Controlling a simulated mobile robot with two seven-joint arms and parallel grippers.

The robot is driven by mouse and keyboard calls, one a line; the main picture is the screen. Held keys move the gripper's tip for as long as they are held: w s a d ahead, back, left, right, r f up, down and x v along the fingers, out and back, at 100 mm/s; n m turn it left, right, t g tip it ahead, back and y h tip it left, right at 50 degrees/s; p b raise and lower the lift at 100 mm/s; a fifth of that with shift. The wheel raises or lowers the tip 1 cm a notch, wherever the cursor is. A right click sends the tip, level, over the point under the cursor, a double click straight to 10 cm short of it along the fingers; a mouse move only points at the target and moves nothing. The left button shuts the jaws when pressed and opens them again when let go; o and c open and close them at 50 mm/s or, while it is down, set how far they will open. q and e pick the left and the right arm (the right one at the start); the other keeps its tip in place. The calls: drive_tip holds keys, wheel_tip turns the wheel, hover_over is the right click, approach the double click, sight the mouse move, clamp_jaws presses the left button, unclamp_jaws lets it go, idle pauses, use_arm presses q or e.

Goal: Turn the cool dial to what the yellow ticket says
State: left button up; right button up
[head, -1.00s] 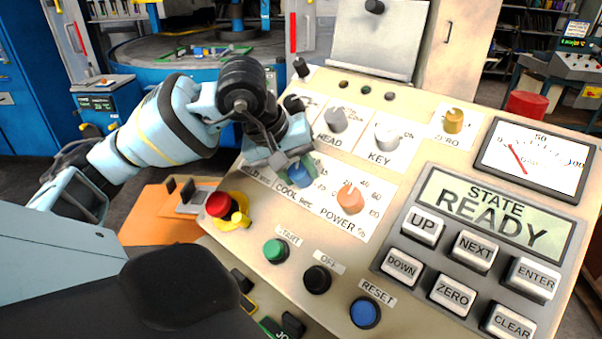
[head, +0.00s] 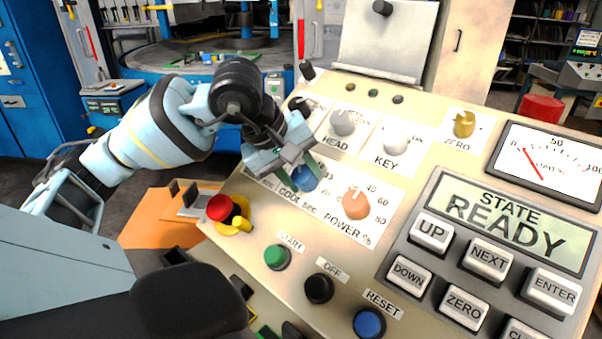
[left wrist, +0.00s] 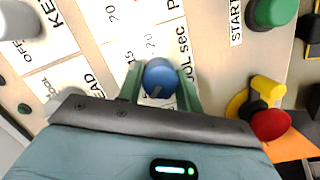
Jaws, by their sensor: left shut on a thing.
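The cool dial is a blue knob (head: 305,178) on the sloping cream panel, above the label "COOL sec". My left gripper (head: 306,172) reaches it from the upper left, with its green fingers closed on either side. In the left wrist view the blue knob (left wrist: 160,78) sits between the two fingers (left wrist: 160,88). A short mark shows on its face, and the numbers 15 and 20 show on the scale beside it. The exact setting is hard to read, as the gripper hides part of the scale. I cannot make out a yellow ticket. My right gripper is not in view.
The orange power dial (head: 356,203) is just right of the cool dial. The grey head dial (head: 342,122) and key dial (head: 396,143) are above. A red stop button (head: 220,208) is at lower left, and a green start button (head: 277,257) below. The display (head: 508,220) reads "STATE READY".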

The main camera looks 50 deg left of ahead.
use_arm(q)
drive_tip(key=o, duration=1)
drive_tip(key=v, duration=0.8)
drive_tip(key=shift+f, duration=0.15)
